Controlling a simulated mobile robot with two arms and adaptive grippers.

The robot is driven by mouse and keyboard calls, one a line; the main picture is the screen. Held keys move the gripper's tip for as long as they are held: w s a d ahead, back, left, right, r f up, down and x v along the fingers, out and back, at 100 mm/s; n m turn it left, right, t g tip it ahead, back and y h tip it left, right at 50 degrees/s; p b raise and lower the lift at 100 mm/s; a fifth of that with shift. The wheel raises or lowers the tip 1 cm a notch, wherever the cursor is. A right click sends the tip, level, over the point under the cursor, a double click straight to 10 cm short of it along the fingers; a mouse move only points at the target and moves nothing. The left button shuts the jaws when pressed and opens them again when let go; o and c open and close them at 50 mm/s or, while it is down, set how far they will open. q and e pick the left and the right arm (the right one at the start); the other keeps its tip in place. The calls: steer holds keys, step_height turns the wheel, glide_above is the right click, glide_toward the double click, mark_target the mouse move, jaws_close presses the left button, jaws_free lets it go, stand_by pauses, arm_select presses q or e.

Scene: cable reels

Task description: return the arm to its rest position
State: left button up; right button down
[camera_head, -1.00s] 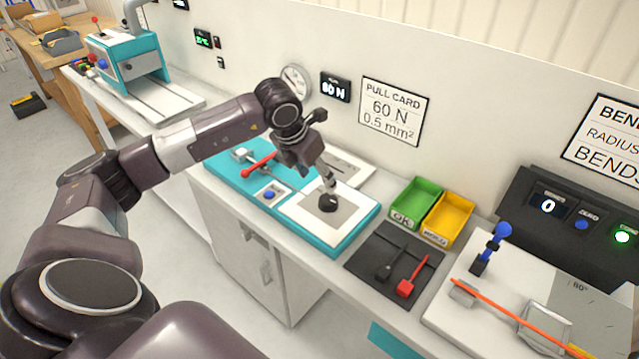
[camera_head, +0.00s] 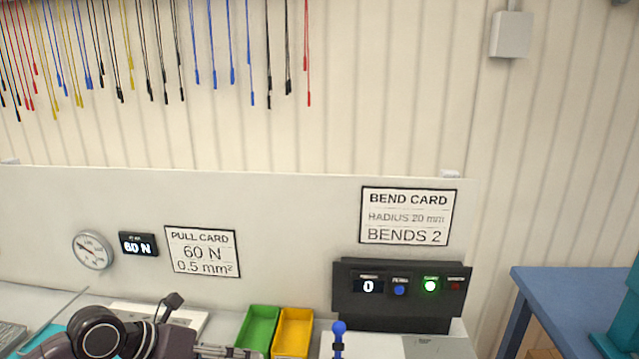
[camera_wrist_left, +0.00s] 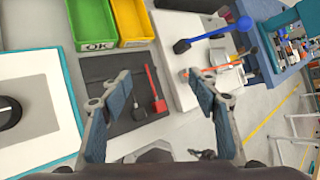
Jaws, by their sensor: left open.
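My left arm (camera_head: 105,338) shows at the bottom left of the head view, over the workbench; its gripper's fingertips are not clear there. In the left wrist view my left gripper (camera_wrist_left: 160,118) has its two blue-padded fingers spread wide with nothing between them. It hangs above the bench, over the black mat (camera_wrist_left: 122,122) that holds a red-handled tool (camera_wrist_left: 155,92) and a black-handled tool (camera_wrist_left: 112,88). My right gripper is in neither current view.
A green bin (camera_head: 258,328) and a yellow bin (camera_head: 293,332) stand by the bench's back panel. A black control box (camera_head: 402,290) showing 0 is to their right. A blue-knobbed lever (camera_head: 338,338) rises in front. A blue table (camera_head: 560,300) stands at the right.

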arm_select(q)
steer(key=s+d+r+n+t+h, duration=0.2)
steer(key=d+r+n+t+h, duration=0.55)
steer(key=d+r, duration=0.55)
steer(key=w+a+f+n+t+y, duration=0.1)
steer(key=w+a+n+t+y, duration=0.2)
steer(key=a+n+t+y, duration=0.85)
steer(key=s+a+f+n+g+y, duration=0.3)
steer(key=s+a+f+n+g, duration=0.1)
steer(key=f+n+g, duration=0.3)
steer(key=s+a+f+n+g+y, duration=0.3)
steer(key=a+f+n+g, duration=0.1)
steer(key=f+n, duration=0.35)
steer(key=s+d+f+n+g+h, duration=0.1)
steer(key=s+d+f+g, duration=0.1)
steer(key=s+f+g, duration=0.65)
steer(key=s+d+f+n+g+h, duration=0.15)
steer(key=s+f, duration=0.45)
steer(key=s, duration=0.7)
steer(key=s+f+g+b, duration=0.1)
steer(key=s+f+b, duration=0.15)
steer(key=f, duration=2.75)
steer(key=s+a+f+g+b, duration=0.1)
steer(key=s+a+f, duration=0.1)
steer(key=s+f, duration=1.4)
steer(key=shift+s+a+f+g, duration=0.3)
steer(key=shift+s+a, duration=0.1)
steer(key=shift+s, duration=0.25)
